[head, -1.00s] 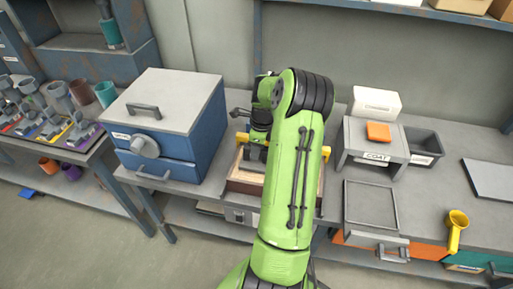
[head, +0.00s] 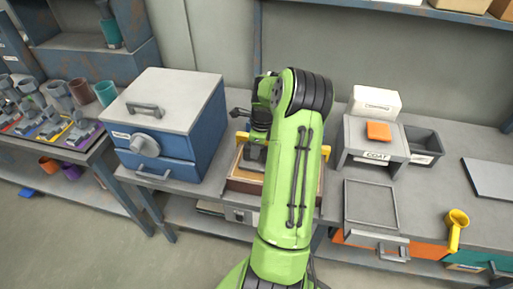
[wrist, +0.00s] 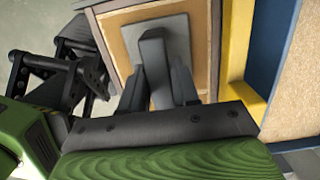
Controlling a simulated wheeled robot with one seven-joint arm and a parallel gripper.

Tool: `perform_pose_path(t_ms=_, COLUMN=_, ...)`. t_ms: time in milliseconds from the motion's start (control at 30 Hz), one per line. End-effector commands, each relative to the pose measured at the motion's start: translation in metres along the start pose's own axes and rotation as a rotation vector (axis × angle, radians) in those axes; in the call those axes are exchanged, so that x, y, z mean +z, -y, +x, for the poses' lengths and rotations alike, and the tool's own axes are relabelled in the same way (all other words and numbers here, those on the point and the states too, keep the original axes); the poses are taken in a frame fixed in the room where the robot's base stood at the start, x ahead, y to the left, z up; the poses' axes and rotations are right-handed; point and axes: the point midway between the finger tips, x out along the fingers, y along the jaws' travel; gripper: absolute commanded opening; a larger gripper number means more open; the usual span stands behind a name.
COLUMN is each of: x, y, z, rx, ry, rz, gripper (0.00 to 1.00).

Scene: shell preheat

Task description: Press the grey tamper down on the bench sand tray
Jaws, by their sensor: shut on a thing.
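The grey tamper shows in the wrist view as a flat square plate (wrist: 177,34) with an upright block handle (wrist: 154,62). My gripper (wrist: 160,88) is shut on that handle. The plate is over the tan sand of the bench sand tray, inside its wooden frame (wrist: 104,8), and looks flat on or very close to the sand. I cannot tell how firmly it touches. In the head view my green arm hides much of the wood-framed tray (head: 244,187) and most of the tamper.
A yellow bar (wrist: 238,50) runs beside the tray. A blue furnace-like box (head: 168,125) stands left of the tray. A grey stand labelled COAT (head: 376,143), an empty square tray (head: 371,205) and a yellow scoop (head: 456,228) are to the right.

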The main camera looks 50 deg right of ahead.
Motion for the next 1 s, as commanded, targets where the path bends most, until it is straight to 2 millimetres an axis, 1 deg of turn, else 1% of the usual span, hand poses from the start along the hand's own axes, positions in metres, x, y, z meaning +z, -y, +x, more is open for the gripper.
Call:
perform_pose_path(t_ms=167, x=0.000, y=-0.001, z=0.001, rx=0.005, ry=-0.001, rz=0.000, gripper=0.02)
perform_pose_path(t_ms=267, x=0.000, y=-0.001, z=-0.004, rx=0.005, ry=-0.001, rz=0.000, gripper=0.02)
perform_pose_path(t_ms=700, x=0.006, y=0.000, z=-0.046, rx=0.001, ry=0.000, rz=0.000, gripper=0.02)
perform_pose_path(t_ms=1000, x=0.009, y=0.000, z=-0.071, rx=0.001, ry=0.000, rz=0.000, gripper=0.02)
